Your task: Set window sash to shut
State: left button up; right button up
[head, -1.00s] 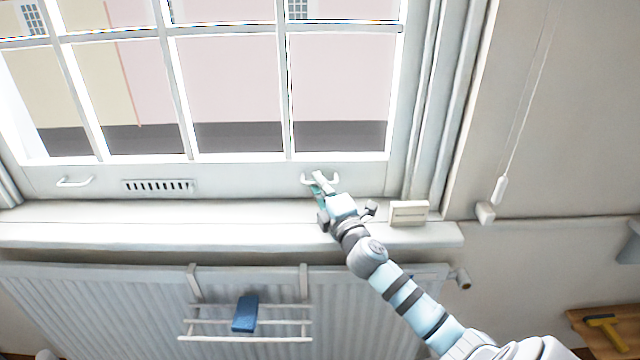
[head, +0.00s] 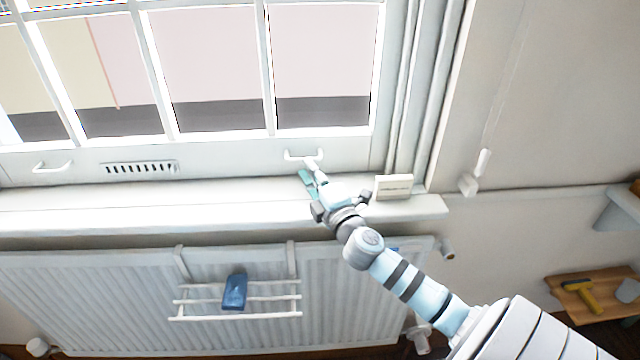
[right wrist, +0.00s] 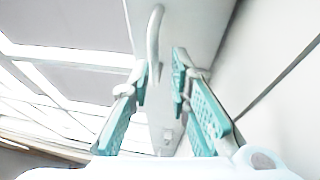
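The white window sash (head: 230,151) has its bottom rail low, close above the sill; I cannot tell if a thin gap is left under it. Its right pull handle (head: 290,156) is a white bar on the rail, and its left handle (head: 52,167) is free. My right gripper (head: 313,172) is just below and in front of the right handle. In the right wrist view its teal fingers (right wrist: 161,78) stand apart, with the handle (right wrist: 153,38) ahead of them near the left finger. Nothing is clamped between them. My left gripper is out of view.
A small cream box (head: 394,187) stands on the window sill (head: 150,212), right of my gripper. Below are a radiator (head: 90,290) and a hanging rack (head: 270,315) holding a blue item (head: 235,291). A cord pull (head: 483,162) hangs to the right.

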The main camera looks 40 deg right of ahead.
jog(key=v, duration=0.8)
jog(key=shift+s, duration=0.15)
jog(key=shift+f, duration=0.1)
